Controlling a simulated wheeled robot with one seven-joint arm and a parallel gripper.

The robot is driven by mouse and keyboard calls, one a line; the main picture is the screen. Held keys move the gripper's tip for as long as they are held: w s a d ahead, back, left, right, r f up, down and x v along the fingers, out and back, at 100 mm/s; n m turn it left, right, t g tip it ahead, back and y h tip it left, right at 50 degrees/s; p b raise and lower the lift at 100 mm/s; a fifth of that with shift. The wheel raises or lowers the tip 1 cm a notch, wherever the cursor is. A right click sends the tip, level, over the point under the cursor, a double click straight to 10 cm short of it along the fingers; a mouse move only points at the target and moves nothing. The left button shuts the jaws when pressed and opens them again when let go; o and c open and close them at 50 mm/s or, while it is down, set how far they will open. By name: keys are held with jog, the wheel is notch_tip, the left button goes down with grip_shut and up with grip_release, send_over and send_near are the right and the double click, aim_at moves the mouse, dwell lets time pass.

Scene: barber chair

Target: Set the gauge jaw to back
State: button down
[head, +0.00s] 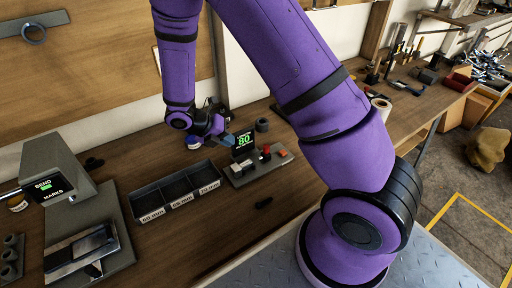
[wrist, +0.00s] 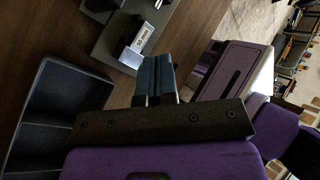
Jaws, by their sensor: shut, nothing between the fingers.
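The gauge (head: 258,168) is a low grey base on the bench with a black upright display reading a green 80, a red knob (head: 266,152) and an orange button (head: 281,153). Pale blocks (head: 243,167) sit at its left end; I cannot tell for certain which part is the jaw. My gripper (head: 226,139) is over the gauge's back left, beside the display. In the wrist view its two blue-grey fingers (wrist: 155,76) are together and empty. They point at the gauge base (wrist: 112,42), close to a pale block with a millimetre label (wrist: 138,46). Contact cannot be told.
A three-compartment tray (head: 146,191) with millimetre labels stands left of the gauge. A bend-marks machine (head: 62,178) stands at the far left.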

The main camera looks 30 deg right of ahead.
jog(key=a+n+h, duration=0.1)
jog(key=a+n, duration=0.1)
jog(key=n, duration=0.3)
send_near(264, 154)
jog(key=f, duration=0.2)
jog(key=shift+s+f+t, duration=0.35)
jog(key=shift+t, duration=0.05)
jog(key=d, duration=0.2)
jog(key=shift+s+d, duration=0.2)
jog(key=shift+d, duration=0.05)
jog(key=shift+s+d+f, duration=0.1)
jog(key=shift+d, duration=0.75)
